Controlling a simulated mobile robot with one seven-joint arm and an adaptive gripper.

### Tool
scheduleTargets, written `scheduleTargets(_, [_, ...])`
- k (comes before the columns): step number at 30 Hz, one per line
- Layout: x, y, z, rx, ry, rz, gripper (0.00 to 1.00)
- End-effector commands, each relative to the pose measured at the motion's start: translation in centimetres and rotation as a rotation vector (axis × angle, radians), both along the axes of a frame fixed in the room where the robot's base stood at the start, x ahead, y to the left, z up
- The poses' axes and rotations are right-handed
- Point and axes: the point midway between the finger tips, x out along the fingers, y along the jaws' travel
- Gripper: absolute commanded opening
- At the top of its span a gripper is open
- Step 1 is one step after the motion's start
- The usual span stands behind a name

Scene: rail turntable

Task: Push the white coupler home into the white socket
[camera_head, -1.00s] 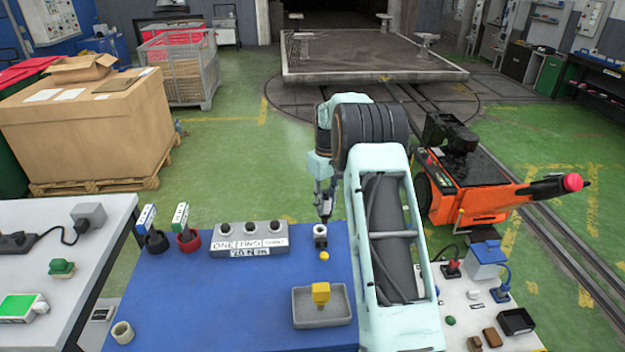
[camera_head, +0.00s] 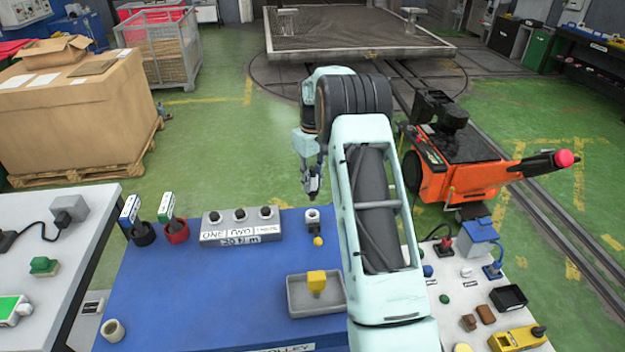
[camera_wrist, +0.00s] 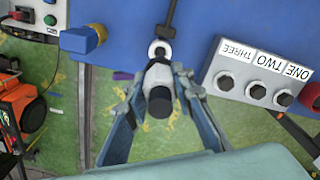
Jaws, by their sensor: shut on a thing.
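The white coupler (camera_wrist: 158,82) is a pale cylinder with a dark round end, and it shows between the fingers in the wrist view. My gripper (camera_wrist: 157,100) is shut on it. The white socket (camera_wrist: 160,50) is a pale ring at the blue bench's edge, just beyond the coupler. In the head view the socket (camera_head: 312,217) stands near the bench's far edge, and my gripper (camera_head: 313,192) is just behind it in the picture. I cannot tell whether coupler and socket touch. The coupler is too small to make out in the head view.
A grey box with three knobs (camera_head: 240,225) stands left of the socket. A grey tray (camera_head: 330,303) with a yellow block is nearer.

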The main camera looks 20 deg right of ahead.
Motion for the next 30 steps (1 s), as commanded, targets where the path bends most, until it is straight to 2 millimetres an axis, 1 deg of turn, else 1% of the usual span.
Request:
scheduleTargets(1, [0.0,0.0,-0.6,0.0,0.0,0.0,0.0])
scheduleTargets(9, [0.0,0.0,-3.2,0.001,0.001,0.0,0.0])
scheduleTargets(15, [0.0,0.0,-4.6,0.0,-0.001,0.0,0.0])
scheduleTargets(20, [0.0,0.0,-5.0,0.0,-0.001,0.0,0.0])
scheduleTargets(30, [0.0,0.0,-4.9,0.0,0.0,0.0,0.0])
